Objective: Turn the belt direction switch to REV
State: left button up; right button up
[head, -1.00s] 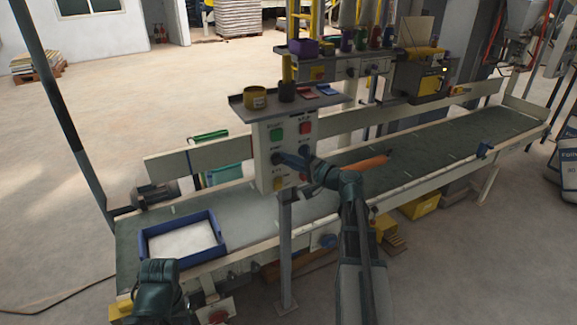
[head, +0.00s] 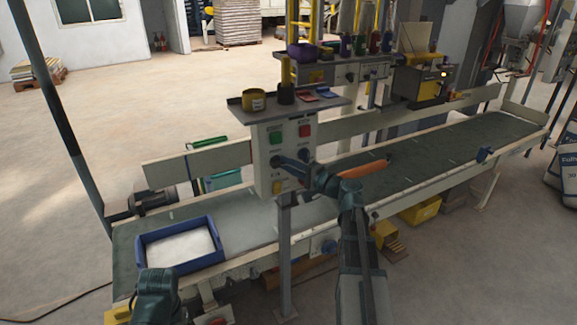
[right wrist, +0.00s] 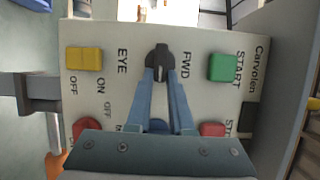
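The control panel (head: 263,180) stands on a post in front of the conveyor belt (head: 430,155). In the right wrist view the panel (right wrist: 205,40) appears turned sideways. The belt direction switch (right wrist: 160,58) is a black rotary knob beside the label FWD; REV is not readable. My right gripper (right wrist: 161,76) has its fingertips on either side of the knob's grip bar; whether they press on it cannot be told. In the head view my right gripper (head: 280,160) reaches the panel's face and hides the knob. My left gripper (head: 155,297) is at the lower left, its fingers unclear.
Green START (right wrist: 222,67) and red (right wrist: 212,130) buttons and a yellow EYE switch (right wrist: 84,59) surround the knob closely. A shelf (head: 290,103) with small containers tops the panel. A blue tray (head: 180,265) with white contents sits on the belt's left end.

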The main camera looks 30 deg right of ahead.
jog(key=shift+o, duration=1.1)
jog(key=shift+w+a, duration=0.1)
jog(key=shift+o, duration=0.9)
jog(key=shift+w, duration=0.15)
jog(key=v, duration=1.4)
jog(key=shift+a+f, duration=0.1)
